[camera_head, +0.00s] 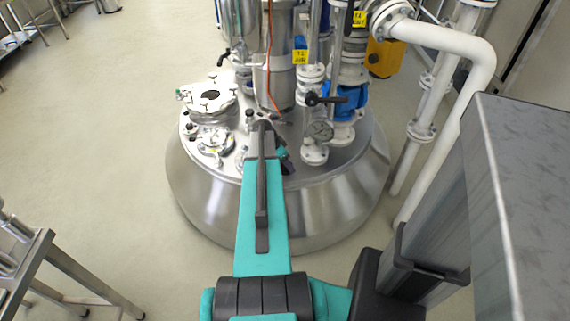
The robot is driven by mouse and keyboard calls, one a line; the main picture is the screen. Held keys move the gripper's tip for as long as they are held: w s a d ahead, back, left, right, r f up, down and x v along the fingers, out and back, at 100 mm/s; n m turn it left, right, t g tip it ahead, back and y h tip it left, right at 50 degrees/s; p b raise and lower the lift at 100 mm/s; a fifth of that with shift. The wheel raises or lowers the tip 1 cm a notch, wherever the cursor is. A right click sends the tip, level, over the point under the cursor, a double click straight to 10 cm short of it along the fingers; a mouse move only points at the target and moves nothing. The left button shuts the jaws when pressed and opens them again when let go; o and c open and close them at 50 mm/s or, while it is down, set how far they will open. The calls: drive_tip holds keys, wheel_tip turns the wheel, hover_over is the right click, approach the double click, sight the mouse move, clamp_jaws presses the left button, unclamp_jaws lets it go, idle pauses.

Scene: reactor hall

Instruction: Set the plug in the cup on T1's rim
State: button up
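A steel reactor vessel (300,205) with a domed, flanged top stands in the middle of the head view. I cannot read a T1 mark on it. My arm reaches out over its near rim. The dark end of the arm, where my gripper (283,158) is, shows only in small part beside the arm link, over the lid. The fingers are too small and covered to tell whether they are open or hold anything. I cannot make out the plug or the cup for certain; the arm hides part of the rim.
A round port (211,97) with a dark opening sits at the lid's left, with a smaller clamped fitting (214,142) below it. A metal frame (60,262) stands lower left. Left floor is mostly clear.

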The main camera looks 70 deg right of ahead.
drive_tip(key=v, duration=1.3)
drive_tip(key=shift+w+r, duration=0.15)
drive_tip(key=shift+r, duration=0.15)
drive_tip(key=shift+a, duration=0.1)
